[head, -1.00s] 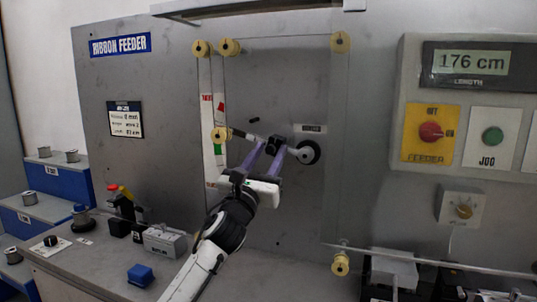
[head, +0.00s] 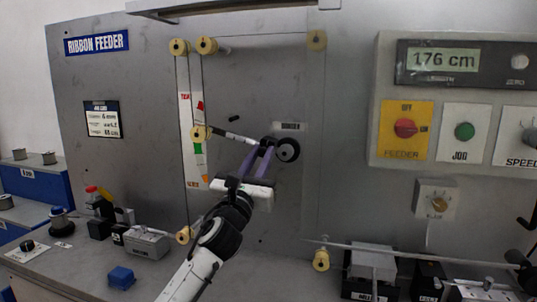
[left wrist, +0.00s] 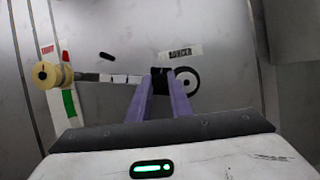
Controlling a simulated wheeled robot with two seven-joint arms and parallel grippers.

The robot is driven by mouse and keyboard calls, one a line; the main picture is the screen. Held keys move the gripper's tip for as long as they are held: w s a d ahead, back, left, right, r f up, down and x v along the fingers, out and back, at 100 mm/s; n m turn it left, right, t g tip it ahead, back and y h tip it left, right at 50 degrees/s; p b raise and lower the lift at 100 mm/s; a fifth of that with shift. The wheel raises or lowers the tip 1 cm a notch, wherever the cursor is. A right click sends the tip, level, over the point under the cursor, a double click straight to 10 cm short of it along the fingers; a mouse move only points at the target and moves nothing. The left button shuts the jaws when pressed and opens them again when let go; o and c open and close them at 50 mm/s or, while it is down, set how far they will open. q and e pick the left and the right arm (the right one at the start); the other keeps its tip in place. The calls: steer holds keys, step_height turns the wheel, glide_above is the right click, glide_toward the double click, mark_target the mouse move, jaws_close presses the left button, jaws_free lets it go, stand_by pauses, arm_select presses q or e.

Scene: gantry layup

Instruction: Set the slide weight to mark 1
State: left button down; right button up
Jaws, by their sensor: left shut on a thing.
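The slide weight (head: 268,142) is a small black block on the thin dancer arm (head: 238,137). It sits at the arm's right end, close beside the round black-and-white hub (head: 287,149). My left gripper (head: 263,147) is shut on it with two purple fingers reaching up from below. In the left wrist view the weight (left wrist: 160,78) shows between the fingertips, nearly against the hub (left wrist: 186,82). Dark mark lines (left wrist: 112,78) show on the pale arm left of the weight; their numbers are too small to read. My right gripper does not show.
A yellow roller (head: 199,133) is at the arm's left end, before a red-and-green scale strip (head: 190,110). Ribbon rollers (head: 206,45) stand out from the grey panel. A control box (head: 455,110) reading 176 cm is at right. A blue block (head: 121,277) lies on the bench.

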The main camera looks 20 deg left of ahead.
arm_select(q)
steer(key=shift+a, duration=0.15)
steer(key=c, duration=1.6)
jaws_free()
steer(key=shift+a, duration=0.1)
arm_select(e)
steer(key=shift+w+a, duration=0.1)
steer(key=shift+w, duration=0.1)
arm_select(q)
steer(key=shift+s, duration=0.1)
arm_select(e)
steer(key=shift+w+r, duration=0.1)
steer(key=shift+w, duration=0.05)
arm_select(q)
steer(key=b+v, duration=0.1)
steer(key=v, duration=0.9)
steer(key=shift+f, duration=0.1)
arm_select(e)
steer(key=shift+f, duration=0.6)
